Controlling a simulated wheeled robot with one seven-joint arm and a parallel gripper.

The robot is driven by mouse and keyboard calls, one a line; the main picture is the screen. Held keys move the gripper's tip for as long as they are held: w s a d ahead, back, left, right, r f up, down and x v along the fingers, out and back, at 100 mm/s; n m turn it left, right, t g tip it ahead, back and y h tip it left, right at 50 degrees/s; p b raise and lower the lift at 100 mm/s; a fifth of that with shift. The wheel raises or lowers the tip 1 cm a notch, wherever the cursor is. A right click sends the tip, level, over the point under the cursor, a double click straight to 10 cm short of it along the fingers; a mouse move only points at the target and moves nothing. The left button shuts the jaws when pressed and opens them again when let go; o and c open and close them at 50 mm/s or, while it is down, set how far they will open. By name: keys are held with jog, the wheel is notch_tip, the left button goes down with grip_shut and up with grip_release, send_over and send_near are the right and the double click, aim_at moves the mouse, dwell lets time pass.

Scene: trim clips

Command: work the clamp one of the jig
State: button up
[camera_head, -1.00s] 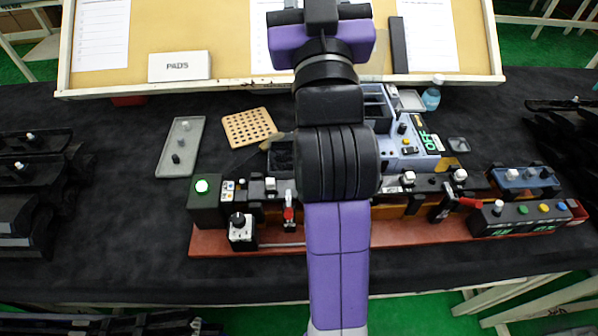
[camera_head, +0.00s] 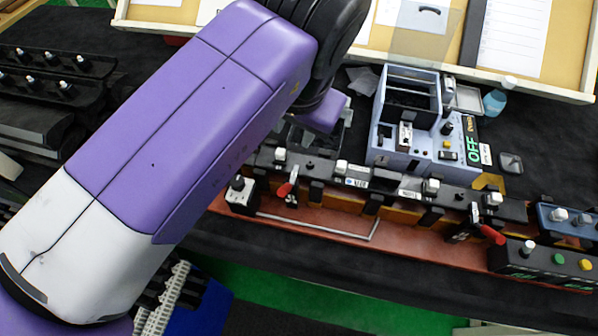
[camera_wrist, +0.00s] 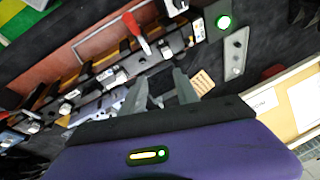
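The jig is a long reddish base (camera_head: 330,222) with a dark rail of blocks along it. It carries two red-handled clamps: a left one (camera_head: 286,188) and a right one (camera_head: 488,234). I cannot read which is clamp one. The left clamp's red lever also shows at the top of the wrist view (camera_wrist: 136,31). My gripper (camera_wrist: 161,88) is open in the wrist view, with nothing visible between its grey fingers. It is above the table, apart from that red lever. In the head view my arm hides most of the gripper and the jig's left end.
A blue-grey machine (camera_head: 392,152) with a green OFF display stands behind the jig. A button box (camera_head: 545,258) sits at the jig's right end. Black table cloth lies bare in front.

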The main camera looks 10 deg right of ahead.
aim_at(284, 188)
jog(key=s+f+g, duration=0.1)
jog(key=s, duration=0.1)
jog(key=s+a+g, duration=0.1)
jog(key=s, duration=0.1)
jog(key=s+f+g+y, duration=0.1)
jog(key=s, duration=0.1)
jog(key=shift+s+a+f+n, duration=0.2)
jog(key=shift+a+f+n, duration=0.15)
jog(key=shift+a+n, duration=0.05)
jog(key=f, duration=0.2)
jog(key=f+p, duration=0.1)
jog(key=f, duration=0.4)
jog(key=shift+w+a+f, duration=0.1)
jog(key=shift+w+a, duration=0.2)
grip_shut()
dwell(0.5)
